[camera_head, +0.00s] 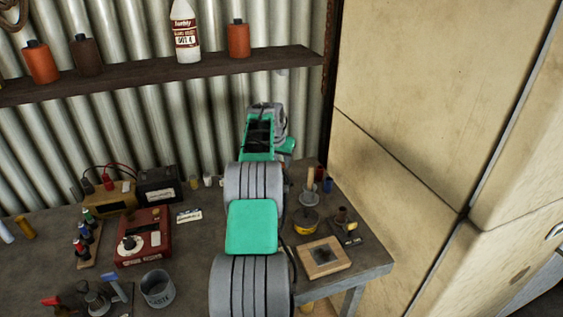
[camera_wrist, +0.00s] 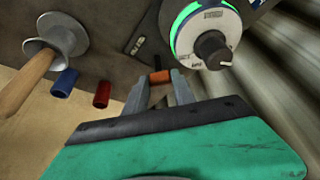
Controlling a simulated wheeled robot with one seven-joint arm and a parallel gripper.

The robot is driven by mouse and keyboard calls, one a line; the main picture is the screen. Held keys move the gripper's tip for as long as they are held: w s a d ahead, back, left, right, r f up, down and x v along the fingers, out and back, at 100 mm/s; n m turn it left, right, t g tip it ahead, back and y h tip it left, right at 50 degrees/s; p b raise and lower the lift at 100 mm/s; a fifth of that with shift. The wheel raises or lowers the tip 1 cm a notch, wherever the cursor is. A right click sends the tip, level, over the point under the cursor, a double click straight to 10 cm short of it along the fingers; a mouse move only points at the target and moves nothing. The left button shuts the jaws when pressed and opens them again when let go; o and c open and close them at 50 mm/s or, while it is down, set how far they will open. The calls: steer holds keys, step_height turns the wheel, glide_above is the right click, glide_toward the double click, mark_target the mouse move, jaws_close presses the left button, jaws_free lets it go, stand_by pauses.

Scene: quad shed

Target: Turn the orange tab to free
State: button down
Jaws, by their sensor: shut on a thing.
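The orange tab (camera_wrist: 160,77) shows in the wrist view as a small orange block between my fingertips. My gripper (camera_wrist: 161,83) is shut on it, with one grey finger on each side. The tab's base and any marking for its position cannot be made out. A white dial with a green ring and a dark knob (camera_wrist: 213,47) is close by at the upper right. In the head view my own arm covers the tab and the fingertips.
In the wrist view a wooden rod in a grey flanged holder (camera_wrist: 57,42), a blue cylinder (camera_wrist: 64,83) and a red cylinder (camera_wrist: 102,94) stand at the left. The bench (camera_head: 200,265) also holds a red box (camera_head: 145,237) and a wooden frame (camera_head: 322,258). A shelf (camera_head: 135,78) runs above.

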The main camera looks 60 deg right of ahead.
steer(key=shift+n, duration=0.3)
steer(key=shift+s+n+t+b, duration=0.1)
steer(key=shift+n+t+b, duration=0.2)
steer(key=shift+n+b, duration=0.15)
steer(key=shift+d+r+n+t, duration=0.1)
steer(key=shift+n+t, duration=0.4)
steer(key=shift+n, duration=0.75)
steer(key=n+p, duration=0.2)
steer(key=shift+s+r+n+t+y, duration=0.1)
steer(key=shift+n+t+y, duration=0.3)
steer(key=shift+n+p, duration=0.35)
steer(key=shift+n, duration=0.15)
steer(key=shift+t, duration=0.3)
steer(key=c, duration=1)
jaws_free()
steer(key=shift+c, duration=0.2)
steer(key=shift+f, duration=0.2)
